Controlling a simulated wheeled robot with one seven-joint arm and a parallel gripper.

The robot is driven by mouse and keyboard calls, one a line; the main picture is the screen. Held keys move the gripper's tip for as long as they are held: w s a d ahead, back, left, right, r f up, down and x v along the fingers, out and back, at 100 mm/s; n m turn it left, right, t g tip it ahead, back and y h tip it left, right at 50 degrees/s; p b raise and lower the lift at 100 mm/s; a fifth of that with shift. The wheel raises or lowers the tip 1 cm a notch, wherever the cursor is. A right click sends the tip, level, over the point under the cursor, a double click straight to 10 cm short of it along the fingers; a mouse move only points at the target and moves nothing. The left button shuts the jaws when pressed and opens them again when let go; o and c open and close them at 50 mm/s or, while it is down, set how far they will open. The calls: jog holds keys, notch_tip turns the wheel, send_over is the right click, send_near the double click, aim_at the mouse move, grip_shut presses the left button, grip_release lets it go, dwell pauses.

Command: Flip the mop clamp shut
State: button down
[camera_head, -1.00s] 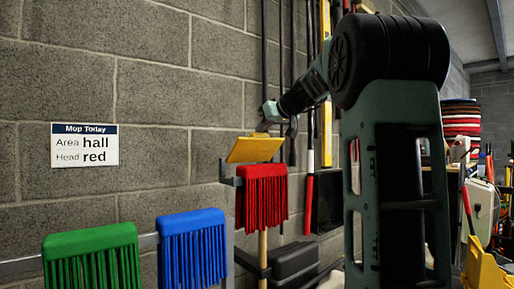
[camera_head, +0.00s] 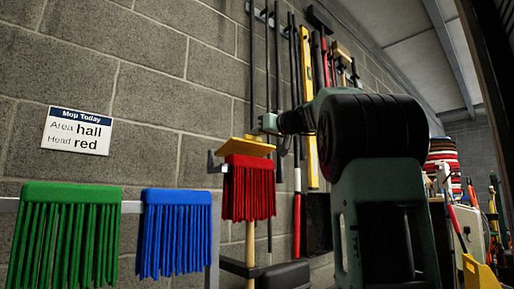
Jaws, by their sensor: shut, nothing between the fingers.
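The mop clamp's yellow flap (camera_head: 247,146) shows in the head view above the red mop head (camera_head: 248,190), which sits on a wooden handle (camera_head: 250,245). The flap is seen nearly edge-on, lying close over the red head with a slight slope. I cannot tell whether it is fully shut. My gripper (camera_head: 266,124) is small in the view, just above the flap's right part; it is shut and empty. I cannot tell whether it touches the flap.
A blue mop head (camera_head: 175,232) and a green one (camera_head: 66,235) hang to the left. A wall sign (camera_head: 77,130) reads "Mop Today, Area hall, Head red". Long tools hang behind my arm. A yellow level (camera_head: 307,100) stands among them. Clutter fills the right side.

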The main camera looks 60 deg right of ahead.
aim_at(257, 144)
jog(key=f+b, duration=0.1)
jog(key=b, duration=0.1)
jog(key=f+t+b, duration=0.1)
jog(key=b, duration=0.1)
jog(key=shift+s+a+f, duration=0.1)
jog(key=shift+s+f, duration=0.05)
jog(key=shift+s, duration=0.25)
jog(key=f+b, duration=0.1)
jog(key=b, duration=0.1)
jog(key=s+b, duration=0.1)
jog(key=b, duration=0.1)
jog(key=shift+f, duration=0.4)
jog(key=shift+a+f, duration=0.1)
jog(key=shift+f+b, duration=0.3)
jog(key=shift+b, duration=0.1)
jog(key=b+v, duration=0.4)
jog(key=v, duration=1.3)
jog(key=shift+s+a+r+h, duration=0.25)
jog(key=shift+a+r+h, duration=0.05)
jog(key=shift+a+r, duration=0.05)
